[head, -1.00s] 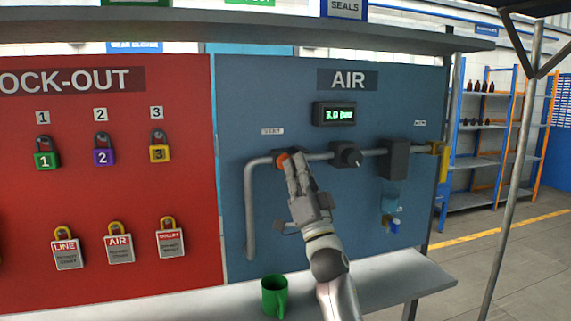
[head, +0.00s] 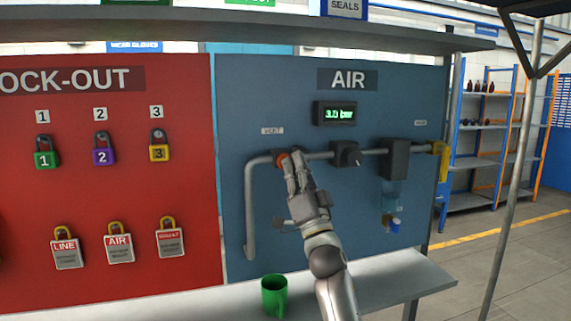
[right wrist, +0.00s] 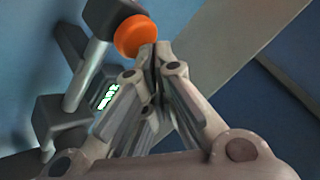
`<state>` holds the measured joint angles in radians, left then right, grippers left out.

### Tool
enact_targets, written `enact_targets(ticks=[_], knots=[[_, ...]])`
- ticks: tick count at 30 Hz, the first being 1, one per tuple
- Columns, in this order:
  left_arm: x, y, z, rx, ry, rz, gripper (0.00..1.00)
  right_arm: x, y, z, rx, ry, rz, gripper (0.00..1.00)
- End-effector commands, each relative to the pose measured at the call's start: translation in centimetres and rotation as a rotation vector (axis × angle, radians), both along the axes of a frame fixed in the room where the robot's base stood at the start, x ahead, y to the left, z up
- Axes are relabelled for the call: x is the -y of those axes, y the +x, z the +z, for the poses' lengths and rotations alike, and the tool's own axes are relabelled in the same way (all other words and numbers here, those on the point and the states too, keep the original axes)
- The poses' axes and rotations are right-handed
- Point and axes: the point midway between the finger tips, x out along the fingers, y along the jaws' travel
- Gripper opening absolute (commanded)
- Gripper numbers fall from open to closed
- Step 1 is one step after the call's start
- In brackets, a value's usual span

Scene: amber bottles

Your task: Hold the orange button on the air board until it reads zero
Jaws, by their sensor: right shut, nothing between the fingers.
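The blue air board (head: 290,110) carries a small display (head: 335,114) that reads 3.0 bar. The orange button (head: 283,156) sits at the left end of the grey pipe, below a small label. My right gripper (head: 293,160) is shut and empty, with its fingertips at the button in the head view. In the right wrist view the orange button (right wrist: 135,36) is just beyond the closed fingertips (right wrist: 155,48). I cannot tell whether they touch it. Part of the button is hidden by the fingers in the head view. My left gripper is not in view.
A green mug (head: 274,295) stands on the shelf below. The red lock-out board (head: 100,200) holds padlocks and tags.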

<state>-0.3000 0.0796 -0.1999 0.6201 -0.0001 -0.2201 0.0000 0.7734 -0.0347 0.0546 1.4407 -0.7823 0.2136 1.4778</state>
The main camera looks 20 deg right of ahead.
Motion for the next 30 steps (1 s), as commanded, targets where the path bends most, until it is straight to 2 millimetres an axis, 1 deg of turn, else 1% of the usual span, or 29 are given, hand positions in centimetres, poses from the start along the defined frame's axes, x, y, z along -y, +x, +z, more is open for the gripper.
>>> enact_targets(ticks=[8, 30], knots=[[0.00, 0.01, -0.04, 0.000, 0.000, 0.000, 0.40, 0.00, 0.05, 0.01, 0.000, 0.000, 0.000, 0.00], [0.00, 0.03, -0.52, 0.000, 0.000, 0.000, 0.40, -0.05, 0.94, -0.02, 0.001, 0.000, 0.001, 0.00]])
